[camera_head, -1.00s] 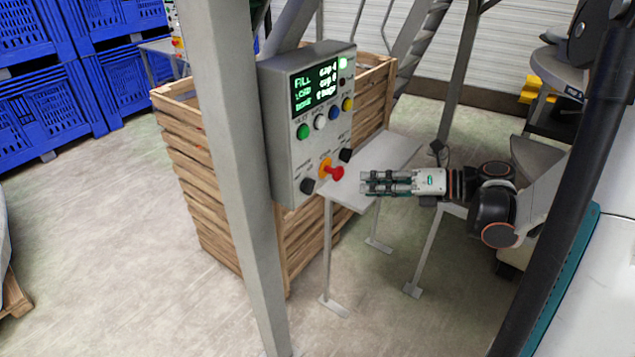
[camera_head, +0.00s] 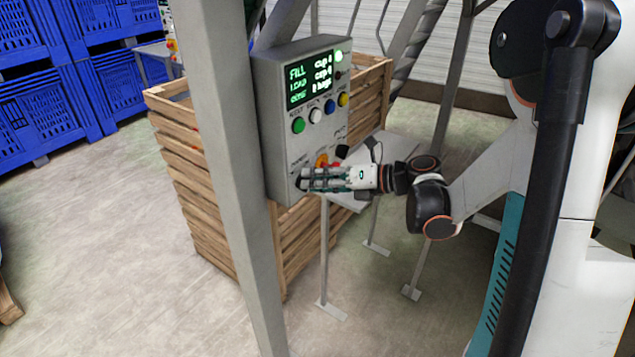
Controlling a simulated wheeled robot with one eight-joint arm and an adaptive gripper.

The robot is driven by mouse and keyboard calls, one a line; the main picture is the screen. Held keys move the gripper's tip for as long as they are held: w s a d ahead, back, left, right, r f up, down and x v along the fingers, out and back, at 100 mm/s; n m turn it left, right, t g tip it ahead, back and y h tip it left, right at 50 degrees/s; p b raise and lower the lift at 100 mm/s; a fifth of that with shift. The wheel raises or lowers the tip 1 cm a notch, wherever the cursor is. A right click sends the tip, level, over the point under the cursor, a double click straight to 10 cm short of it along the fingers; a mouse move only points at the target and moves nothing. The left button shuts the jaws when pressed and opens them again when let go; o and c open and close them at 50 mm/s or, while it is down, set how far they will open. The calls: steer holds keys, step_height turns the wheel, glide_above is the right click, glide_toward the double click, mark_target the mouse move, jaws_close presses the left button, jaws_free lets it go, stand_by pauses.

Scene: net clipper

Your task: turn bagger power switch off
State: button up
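The grey control box (camera_head: 283,150) of the bagger is fixed to a grey post. Its screen (camera_head: 313,82) is lit with green and white text. My gripper (camera_head: 304,179) is at the lower left of the box's face, its fingers pointing left. A dark knob (camera_head: 299,184) there is mostly hidden behind the fingertips. I cannot tell whether they touch it or which way it is turned. The red-and-yellow switch (camera_head: 321,160) shows just above my fingers, partly covered. Another black knob (camera_head: 342,152) is to its upper right. The finger gap is too small to judge.
Green (camera_head: 298,125), white, blue and yellow buttons line the box above the knobs. A slatted wooden crate (camera_head: 190,180) stands behind the box. A small grey table (camera_head: 395,148) is behind my wrist. The grey post (camera_head: 240,200) rises just left of the box.

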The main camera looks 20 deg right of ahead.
jaws_close()
steer(key=shift+n, duration=0.3)
steer(key=n+t+h, duration=0.1)
steer(key=n+h, duration=0.1)
steer(key=n, duration=0.2)
steer(key=s+a+n+t+h+b, duration=0.1)
steer(key=n+t+h, duration=0.1)
steer(key=n, duration=0.1)
steer(key=a+n+t+h, duration=0.1)
steer(key=n+h, duration=0.1)
steer(key=n, duration=0.2)
steer(key=shift+s+n+t+h+b, duration=0.25)
steer(key=shift+n+t+h+b, duration=0.05)
steer(key=shift+t+b, duration=0.1)
stand_by(0.5)
stand_by(0.4)
